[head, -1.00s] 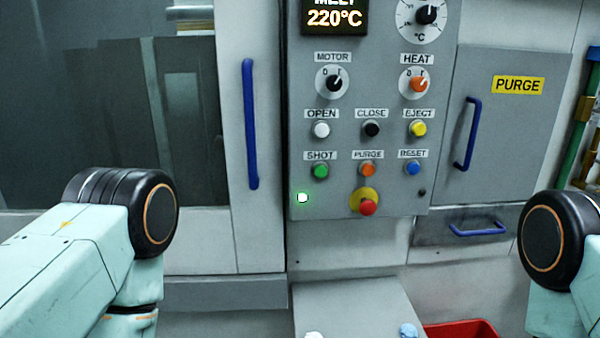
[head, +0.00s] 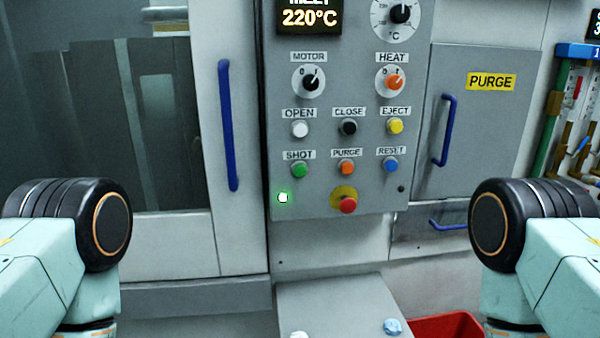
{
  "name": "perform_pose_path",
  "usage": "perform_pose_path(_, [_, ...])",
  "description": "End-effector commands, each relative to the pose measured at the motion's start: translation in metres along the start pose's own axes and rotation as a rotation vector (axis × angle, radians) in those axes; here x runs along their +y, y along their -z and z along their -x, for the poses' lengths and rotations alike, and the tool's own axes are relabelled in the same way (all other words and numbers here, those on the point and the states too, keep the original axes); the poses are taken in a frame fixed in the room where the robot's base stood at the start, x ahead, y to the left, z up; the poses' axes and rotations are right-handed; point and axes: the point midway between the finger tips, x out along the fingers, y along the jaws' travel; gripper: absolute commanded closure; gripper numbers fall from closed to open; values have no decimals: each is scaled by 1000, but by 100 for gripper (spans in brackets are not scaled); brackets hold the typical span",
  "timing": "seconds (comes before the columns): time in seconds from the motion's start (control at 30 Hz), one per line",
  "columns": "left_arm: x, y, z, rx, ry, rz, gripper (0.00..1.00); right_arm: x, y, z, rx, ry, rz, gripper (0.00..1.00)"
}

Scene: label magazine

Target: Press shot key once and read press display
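The green SHOT key (head: 299,170) is in the lower left of the grey control panel (head: 380,230), under its SHOT label. The press display (head: 309,17) is at the top of the panel. It reads 220°C in its lower line; the upper line is cut by the picture's edge and looks like MELT. Parts of both my arms show at the lower left and lower right, well apart from the panel. Neither of my grippers shows.
Other keys surround SHOT: orange PURGE (head: 347,168), white OPEN (head: 300,129) and a red emergency button (head: 348,205). A blue door handle (head: 228,125) stands left of the panel. A grey shelf (head: 340,310) juts out below, beside a red bin (head: 447,326).

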Motion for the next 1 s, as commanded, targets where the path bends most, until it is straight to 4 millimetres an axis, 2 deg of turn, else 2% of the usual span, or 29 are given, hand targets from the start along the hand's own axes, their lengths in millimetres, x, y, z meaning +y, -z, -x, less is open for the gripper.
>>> perform_pose_path(0.03, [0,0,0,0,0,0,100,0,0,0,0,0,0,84])
perform_pose_path(0.23, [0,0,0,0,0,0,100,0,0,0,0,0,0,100])
perform_pose_path(1.0, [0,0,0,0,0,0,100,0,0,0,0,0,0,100])
